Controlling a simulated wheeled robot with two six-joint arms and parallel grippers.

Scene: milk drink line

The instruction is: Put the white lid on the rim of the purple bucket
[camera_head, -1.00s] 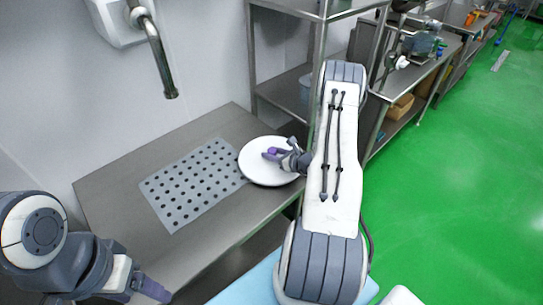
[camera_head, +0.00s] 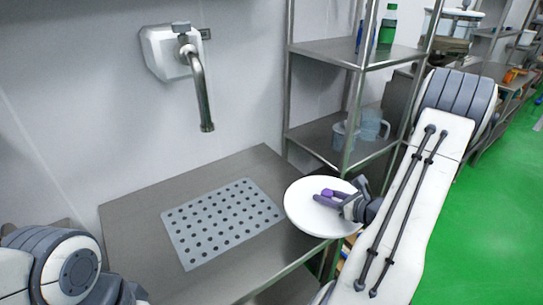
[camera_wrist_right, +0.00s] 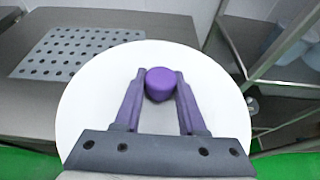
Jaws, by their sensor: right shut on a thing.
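The white lid (camera_head: 304,205) is a round disc with a purple knob (camera_wrist_right: 160,83) at its middle. My right gripper (camera_head: 330,196) is shut on the knob and holds the lid near the right end of the steel table. In the right wrist view, the two fingers of my right gripper (camera_wrist_right: 159,88) press the knob from both sides, with the lid (camera_wrist_right: 90,100) spread out beneath them. My left arm shows at the lower left of the head view, but its fingertips are out of view. No purple bucket is visible in either current view.
The steel table (camera_head: 135,222) carries a grey perforated mat (camera_head: 222,222) and is otherwise bare. A tap (camera_head: 200,90) hangs on the wall above it. A steel shelf rack (camera_head: 330,137) with clear jugs (camera_head: 372,126) and a green bottle (camera_head: 387,26) stands behind the lid.

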